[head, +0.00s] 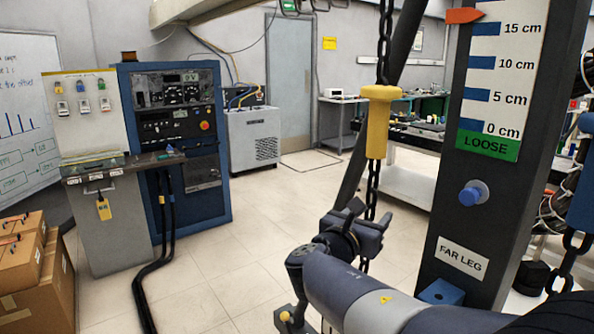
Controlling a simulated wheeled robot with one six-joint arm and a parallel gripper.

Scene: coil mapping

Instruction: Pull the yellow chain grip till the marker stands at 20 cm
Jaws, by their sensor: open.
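The yellow chain grip (377,135) hangs on a dark chain (371,190), right of the middle. My gripper (369,212) is open below the grip, apart from it. The chain runs down at the gripper and shows again below it; I cannot tell whether it passes between the fingers or behind them. The orange marker (464,15) points right at the white scale (500,50), a little above the 15 cm bar. The scale's upper part is cut off by the frame. A green LOOSE label (487,146) sits under 0 cm.
The dark post marked FAR LEG (463,256) stands close on the right, with a blue knob (472,194). Another chain (565,265) hangs at the right edge. A blue cabinet (190,215) and cardboard boxes (40,290) stand left.

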